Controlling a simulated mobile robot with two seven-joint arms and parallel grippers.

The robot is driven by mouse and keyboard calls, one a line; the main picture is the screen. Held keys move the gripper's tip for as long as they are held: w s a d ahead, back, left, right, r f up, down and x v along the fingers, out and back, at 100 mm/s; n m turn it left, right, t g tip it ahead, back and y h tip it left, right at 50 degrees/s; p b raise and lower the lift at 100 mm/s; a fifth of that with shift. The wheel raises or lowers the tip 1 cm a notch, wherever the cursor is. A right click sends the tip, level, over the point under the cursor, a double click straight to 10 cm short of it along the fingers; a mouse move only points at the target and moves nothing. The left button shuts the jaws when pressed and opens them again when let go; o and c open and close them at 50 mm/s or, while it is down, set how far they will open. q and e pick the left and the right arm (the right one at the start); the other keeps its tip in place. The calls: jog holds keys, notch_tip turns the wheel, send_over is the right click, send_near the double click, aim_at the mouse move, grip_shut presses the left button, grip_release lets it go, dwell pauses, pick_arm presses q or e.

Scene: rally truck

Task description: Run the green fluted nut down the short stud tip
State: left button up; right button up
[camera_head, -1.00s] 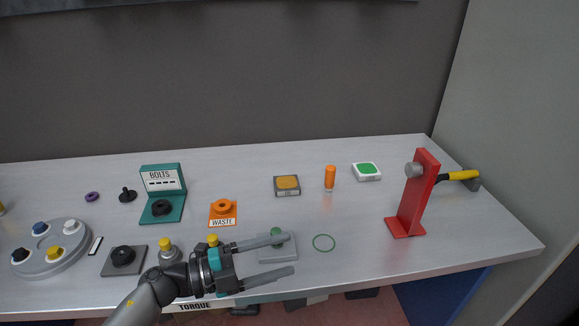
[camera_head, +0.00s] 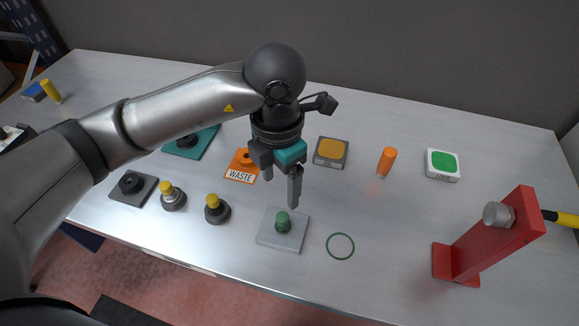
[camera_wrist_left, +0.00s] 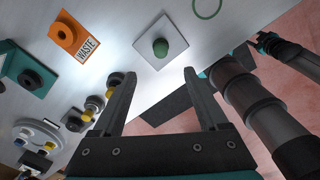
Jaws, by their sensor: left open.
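The green fluted nut (camera_head: 283,226) stands upright at the middle of a grey square plate (camera_head: 264,238) near the table's front edge. The stud is hidden by the nut, so I cannot tell how far down it sits. My left gripper (camera_head: 281,188) points down and is open and empty, above and behind the nut, not touching it. In the left wrist view the nut (camera_wrist_left: 160,47) shows beyond the gap between the two spread fingertips (camera_wrist_left: 160,75), and the plate (camera_wrist_left: 178,56) is in full view.
Two yellow-topped knobs (camera_head: 216,212) stand left of the plate. The orange waste holder (camera_head: 240,173) is behind left. A green ring (camera_head: 340,246) lies close to its right. A red stand (camera_head: 490,245) rises at far right. Clear table lies between ring and stand.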

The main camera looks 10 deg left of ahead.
aim_at(282, 216)
pick_arm(q)
notch_tip(282, 216, down, 13)
jog(key=shift+f+b, duration=0.2)
jog(key=shift+b, duration=0.25)
jog(key=shift+c, duration=0.3)
grip_shut()
dwell(0.4)
jog(key=m, duration=1.2)
jog(key=shift+c, duration=1.2)
grip_release()
